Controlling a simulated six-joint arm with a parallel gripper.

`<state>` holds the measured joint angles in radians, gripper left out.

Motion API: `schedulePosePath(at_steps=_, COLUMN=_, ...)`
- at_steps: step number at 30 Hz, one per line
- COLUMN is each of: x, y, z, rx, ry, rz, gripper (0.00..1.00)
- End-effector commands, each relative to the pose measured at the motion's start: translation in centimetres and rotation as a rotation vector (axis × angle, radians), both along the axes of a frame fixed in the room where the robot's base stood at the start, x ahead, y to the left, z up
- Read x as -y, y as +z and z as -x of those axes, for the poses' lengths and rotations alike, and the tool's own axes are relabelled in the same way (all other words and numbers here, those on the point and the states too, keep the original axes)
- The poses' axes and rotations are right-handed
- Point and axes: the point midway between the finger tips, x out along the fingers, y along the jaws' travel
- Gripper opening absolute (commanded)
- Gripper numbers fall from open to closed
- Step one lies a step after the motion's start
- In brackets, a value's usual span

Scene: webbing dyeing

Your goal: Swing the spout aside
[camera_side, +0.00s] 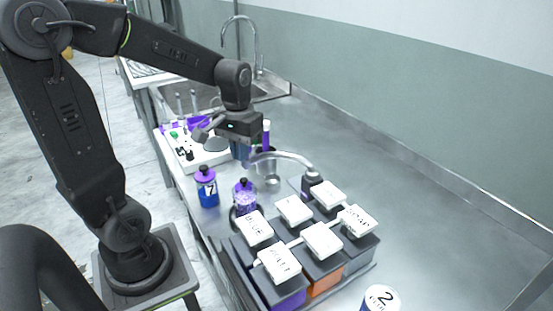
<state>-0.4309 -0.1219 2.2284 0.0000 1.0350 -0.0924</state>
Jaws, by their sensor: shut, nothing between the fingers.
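The spout (285,157) is a thin, curved silver pipe. It rises from a small dark base (311,183) behind the lidded boxes and reaches left over a small metal cup (268,172). My gripper (243,142) is above and to the left of the spout's free end, near the back of the work area. It is shut and holds nothing. Its fingertips are small and partly lost against the things behind, so I cannot tell whether they touch the spout.
Several dark boxes with white labelled lids (322,240) fill the front. A blue bottle marked 7 (207,188) and a purple-filled jar (245,196) stand left. A white tray (203,157) and sink with tap (240,40) lie behind. The steel counter (430,210) is clear at right.

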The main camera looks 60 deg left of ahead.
Motion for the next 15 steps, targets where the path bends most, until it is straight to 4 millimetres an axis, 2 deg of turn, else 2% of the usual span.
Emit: schedulePosePath(at_steps=15, x=-1.8, y=0.0, z=-1.4, rx=0.000, ry=0.000, rz=0.000, gripper=0.00)
